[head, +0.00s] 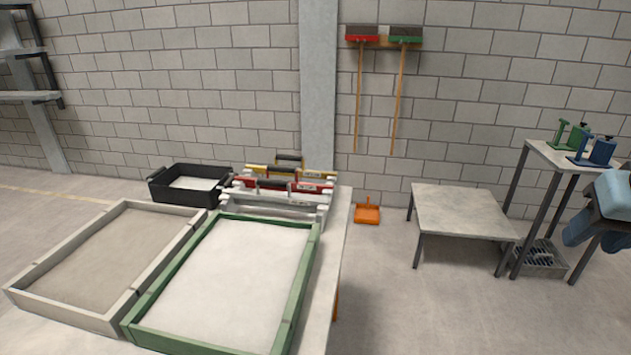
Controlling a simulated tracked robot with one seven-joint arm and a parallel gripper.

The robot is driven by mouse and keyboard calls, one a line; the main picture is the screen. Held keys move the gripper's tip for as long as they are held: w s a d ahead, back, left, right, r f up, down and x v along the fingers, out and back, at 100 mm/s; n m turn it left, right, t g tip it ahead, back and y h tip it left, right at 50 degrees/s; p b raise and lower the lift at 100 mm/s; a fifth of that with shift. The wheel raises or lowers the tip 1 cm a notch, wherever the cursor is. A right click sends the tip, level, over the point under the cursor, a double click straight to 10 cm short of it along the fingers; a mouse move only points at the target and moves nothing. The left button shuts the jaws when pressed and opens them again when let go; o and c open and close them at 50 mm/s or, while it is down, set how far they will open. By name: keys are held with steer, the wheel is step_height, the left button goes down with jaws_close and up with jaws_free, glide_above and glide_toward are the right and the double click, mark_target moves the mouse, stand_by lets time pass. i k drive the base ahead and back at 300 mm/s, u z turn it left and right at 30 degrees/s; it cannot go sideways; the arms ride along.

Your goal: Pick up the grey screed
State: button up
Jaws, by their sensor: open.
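The grey screed (272,198) is a long pale bar in the head view. It lies crosswise at the far end of the green-framed sandbed, in front of a red screed (318,188) and a yellow screed (318,173). Dark handles stand above the bars and overlap one another in the picture. A light and dark blue part of my arm shows at the right edge, well away from the screeds. My gripper is not in view.
The green-framed sandbed (307,270) holds pale sand. A black tub (183,196) stands behind. A low table (462,212) and a taller stand (552,155) with clamp-like tools are at right. Floor between is mostly clear.

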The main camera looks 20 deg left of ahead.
mark_target(288, 202)
steer(key=u, duration=0.2)
steer(key=i, duration=0.9)
steer(key=u, duration=0.8)
steer(key=i, duration=0.3)
steer(key=u, duration=0.3)
steer(key=k, duration=0.95)
steer(key=u, duration=0.2)
steer(key=i, duration=0.95)
steer(key=z, duration=0.15)
